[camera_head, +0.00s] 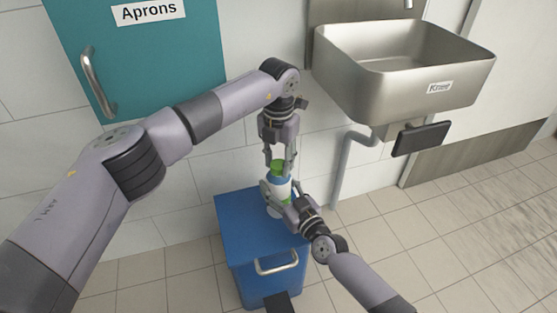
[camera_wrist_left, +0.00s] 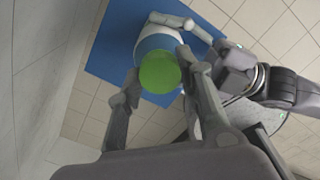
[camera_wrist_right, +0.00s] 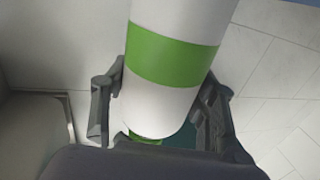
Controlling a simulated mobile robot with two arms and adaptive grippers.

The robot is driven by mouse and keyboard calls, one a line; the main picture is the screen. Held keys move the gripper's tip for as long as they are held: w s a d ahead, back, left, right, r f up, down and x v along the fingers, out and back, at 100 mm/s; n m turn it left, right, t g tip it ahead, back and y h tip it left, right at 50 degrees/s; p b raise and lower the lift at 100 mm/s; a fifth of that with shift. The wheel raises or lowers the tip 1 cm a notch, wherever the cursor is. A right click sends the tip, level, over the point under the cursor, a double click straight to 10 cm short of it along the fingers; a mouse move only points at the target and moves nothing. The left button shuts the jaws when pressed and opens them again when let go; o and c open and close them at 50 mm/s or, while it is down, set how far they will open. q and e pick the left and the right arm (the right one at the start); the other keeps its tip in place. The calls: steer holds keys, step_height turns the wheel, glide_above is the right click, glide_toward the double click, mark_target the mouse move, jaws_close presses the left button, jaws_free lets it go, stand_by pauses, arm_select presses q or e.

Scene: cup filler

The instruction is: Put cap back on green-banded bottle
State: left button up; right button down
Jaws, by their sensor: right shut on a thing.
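A white bottle (camera_head: 279,188) with a blue part near its top stands upright on the blue cabinet. Its green band (camera_wrist_right: 173,56) shows in the right wrist view. The green cap (camera_wrist_left: 159,74) is seen from above in the left wrist view, over the bottle's top. My left gripper (camera_head: 279,162) points down from above, with its fingers on either side of the cap; whether they press on it is unclear. My right gripper (camera_wrist_right: 160,105) is shut around the bottle's body from the front right. Whether the cap touches the bottle's neck is hidden.
The blue cabinet (camera_head: 240,222) has a silver handle at its front, and its left top is bare. A teal door (camera_head: 190,50) labelled Aprons hangs on the tiled wall at the left. A metal sink (camera_head: 345,65) with a black knee plate (camera_head: 421,138) is at the right.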

arm_select(q)
steer(key=o, duration=0.5)
steer(key=shift+c, duration=0.2)
step_height(320, 180, up, 12)
stand_by(0.4)
arm_select(e)
steer(key=c, duration=0.6)
jaws_free()
steer(key=shift+o, duration=0.2)
